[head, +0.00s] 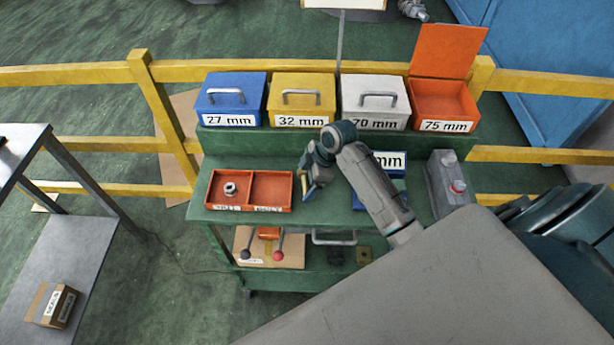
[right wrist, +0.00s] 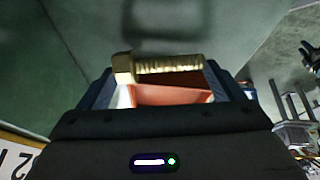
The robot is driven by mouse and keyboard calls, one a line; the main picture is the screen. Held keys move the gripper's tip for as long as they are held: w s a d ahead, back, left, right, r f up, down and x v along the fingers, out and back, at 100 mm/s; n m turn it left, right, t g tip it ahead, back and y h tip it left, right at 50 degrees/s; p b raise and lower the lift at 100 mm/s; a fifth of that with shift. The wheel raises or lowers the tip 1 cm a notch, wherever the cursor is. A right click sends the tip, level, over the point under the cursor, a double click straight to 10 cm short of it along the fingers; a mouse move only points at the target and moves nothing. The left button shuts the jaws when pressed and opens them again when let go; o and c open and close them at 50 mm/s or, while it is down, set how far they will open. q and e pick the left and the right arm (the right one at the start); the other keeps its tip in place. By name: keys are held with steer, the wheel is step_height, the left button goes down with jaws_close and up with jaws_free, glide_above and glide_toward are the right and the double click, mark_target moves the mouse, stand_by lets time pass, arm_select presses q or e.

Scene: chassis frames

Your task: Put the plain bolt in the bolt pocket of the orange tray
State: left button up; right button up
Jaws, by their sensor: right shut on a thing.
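The orange tray (head: 271,207) lies on the green cart's top, at its left. Its left pocket holds a grey nut; its right pocket is empty, and its front label seems to read "BOLT". My right gripper (head: 306,195) is just right of the tray, pointing down. In the right wrist view a brass-coloured bolt (right wrist: 170,65) with its head at the left lies across between the fingertips, and the gripper is shut on it. An orange surface shows behind the bolt. In the head view the bolt is barely visible. My left gripper is not in view.
Blue (head: 230,88), yellow (head: 301,88) and white (head: 375,90) bins and an open orange bin (head: 443,98) stand along the cart's back. A partly hidden blue bin and a grey box with a red button (head: 457,187) are at the right. A yellow rail (head: 300,65) runs behind.

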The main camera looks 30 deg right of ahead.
steer(key=shift+f, duration=0.35)
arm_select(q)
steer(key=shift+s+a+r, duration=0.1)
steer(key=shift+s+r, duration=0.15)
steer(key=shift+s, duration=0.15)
arm_select(e)
steer(key=shift+f, duration=0.15)
steer(key=shift+f, duration=0.1)
steer(key=o, duration=0.9)
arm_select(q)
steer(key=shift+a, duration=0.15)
